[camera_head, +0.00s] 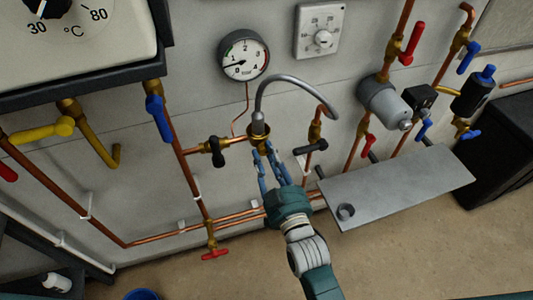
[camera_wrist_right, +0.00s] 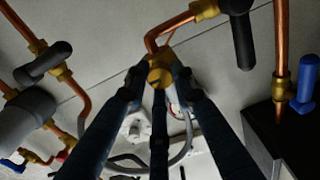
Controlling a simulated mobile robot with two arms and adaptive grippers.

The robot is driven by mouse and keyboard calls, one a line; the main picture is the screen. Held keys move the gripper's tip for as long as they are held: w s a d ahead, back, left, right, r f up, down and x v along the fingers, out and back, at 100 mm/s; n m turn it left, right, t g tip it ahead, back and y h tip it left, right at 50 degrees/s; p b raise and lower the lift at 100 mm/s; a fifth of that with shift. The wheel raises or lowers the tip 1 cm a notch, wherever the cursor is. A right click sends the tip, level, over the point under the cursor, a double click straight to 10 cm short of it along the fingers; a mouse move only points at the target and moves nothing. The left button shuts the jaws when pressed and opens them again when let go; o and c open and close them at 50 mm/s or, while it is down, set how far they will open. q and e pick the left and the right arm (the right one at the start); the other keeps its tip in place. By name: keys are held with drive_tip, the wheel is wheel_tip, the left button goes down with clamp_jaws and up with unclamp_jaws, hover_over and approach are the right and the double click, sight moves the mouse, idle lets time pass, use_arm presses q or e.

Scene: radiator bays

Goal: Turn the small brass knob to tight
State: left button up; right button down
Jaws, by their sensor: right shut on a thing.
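The small brass knob (camera_wrist_right: 160,76) shows between the fingertips in the right wrist view, with a dark slot in its face. In the head view, the fingers partly cover it below the brass fitting (camera_head: 259,131), where a grey hose and copper pipe meet. My right gripper (camera_head: 264,152) reaches up to this fitting from below. In the right wrist view, my right gripper (camera_wrist_right: 159,82) has its blue fingers closed around the knob. I cannot tell how far the knob is turned. My left gripper is not in view.
A black-handled valve (camera_head: 218,151) is just left of the fitting, and another black handle (camera_head: 311,147) is to its right. The grey hose (camera_head: 285,79) arches above. A pressure gauge (camera_head: 243,55) hangs above left. A grey shelf (camera_head: 397,187) juts out at right.

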drive_tip(key=shift+s+f+m, duration=0.1)
drive_tip(key=shift+f+m, duration=0.2)
drive_tip(key=shift+f, duration=0.2)
drive_tip(key=c, duration=1.4)
unclamp_jaws()
drive_tip(key=shift+r, duration=0.1)
drive_tip(key=shift+r, duration=0.1)
drive_tip(key=v, duration=1.1)
drive_tip(key=shift+s+d, duration=0.2)
drive_tip(key=shift+s, duration=0.15)
